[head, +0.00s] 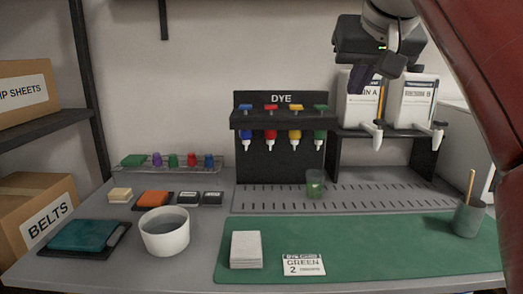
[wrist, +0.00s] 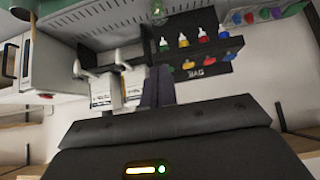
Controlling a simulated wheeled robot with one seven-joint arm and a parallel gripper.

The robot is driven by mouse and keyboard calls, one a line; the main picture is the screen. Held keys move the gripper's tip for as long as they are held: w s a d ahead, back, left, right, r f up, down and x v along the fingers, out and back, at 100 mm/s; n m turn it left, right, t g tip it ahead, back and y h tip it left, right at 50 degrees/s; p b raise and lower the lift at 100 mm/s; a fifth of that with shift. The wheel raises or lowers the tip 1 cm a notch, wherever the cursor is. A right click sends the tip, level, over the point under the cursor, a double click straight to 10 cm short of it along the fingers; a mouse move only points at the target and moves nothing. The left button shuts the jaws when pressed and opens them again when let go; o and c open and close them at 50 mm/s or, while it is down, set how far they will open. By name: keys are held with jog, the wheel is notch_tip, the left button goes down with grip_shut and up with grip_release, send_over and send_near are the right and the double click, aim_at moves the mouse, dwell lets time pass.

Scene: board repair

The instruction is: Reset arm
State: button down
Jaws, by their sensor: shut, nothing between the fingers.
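My gripper (head: 363,82) is raised in the upper right of the head view, in front of the wall and near the top of the white resin containers. Its fingers are shut with nothing between them. In the wrist view, which is upside down, the dark fingers (wrist: 158,88) sit close together at the middle. The workbench (head: 90,268) lies well below the gripper. Part of my arm crosses the right side of the head view.
The dye rack (head: 281,99) holds several coloured bottles. White containers (head: 358,105) with taps stand right of it. A glass with green liquid (head: 315,185) stands on the slotted tray. A bowl (head: 165,233), a card (head: 303,265) and a cup (head: 468,218) stand on the bench. The green mat's middle is clear.

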jog(key=s+f+g, duration=0.1)
jog(key=s+f, duration=0.4)
jog(key=f, duration=0.7)
jog(key=s+f+g, duration=0.1)
jog(key=s+f, duration=0.5)
jog(key=f, duration=0.7)
jog(key=s+f+g, duration=0.1)
jog(key=s+f, duration=0.4)
jog(key=f, duration=0.8)
jog(key=shift+s+f, duration=0.2)
jog(key=shift+s, duration=0.2)
